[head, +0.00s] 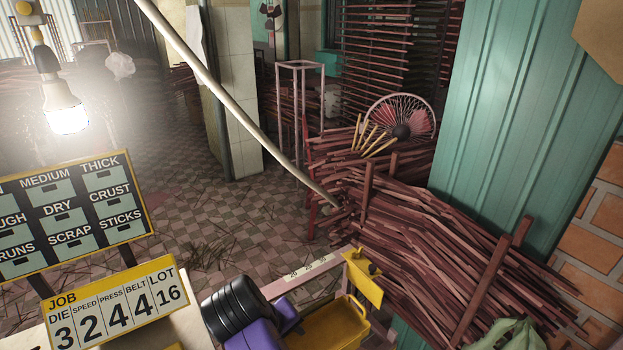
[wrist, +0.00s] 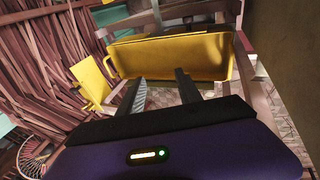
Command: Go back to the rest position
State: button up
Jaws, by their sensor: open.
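My gripper (wrist: 160,82) shows in the wrist view with its two dark fingers apart and nothing between them. The fingers point toward a yellow bin (wrist: 175,57); I cannot tell whether they touch it. In the head view, my purple and black wrist is at the bottom centre, beside the yellow bin (head: 338,328). The fingertips cannot be made out there.
A pale bar with a number scale (head: 303,272) and a yellow bracket (head: 362,277) stand close by the bin. Bundled reddish sticks (head: 430,235) fill the right. A job sign (head: 115,308) and sorting board (head: 75,212) stand left. The checkered floor (head: 235,205) behind is mostly open.

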jog(key=w+a+r+t+y, duration=0.2)
jog(key=w+a+t+y, duration=0.1)
jog(key=w+a, duration=0.1)
jog(key=s+d+r+m+t, duration=0.2)
jog(key=s+d, duration=0.7)
jog(key=s, duration=0.5)
jog(key=s+d+r+m+t, duration=0.2)
jog(key=s+d+r+t, duration=0.1)
jog(key=s+d, duration=0.7)
jog(key=s+d+r+m+t, duration=0.2)
jog(key=s+d, duration=0.8)
jog(key=s, duration=0.7)
jog(key=shift+s+d+r+m+t, duration=0.15)
jog(key=shift+s+m+t, duration=0.25)
jog(key=shift+m, duration=0.2)
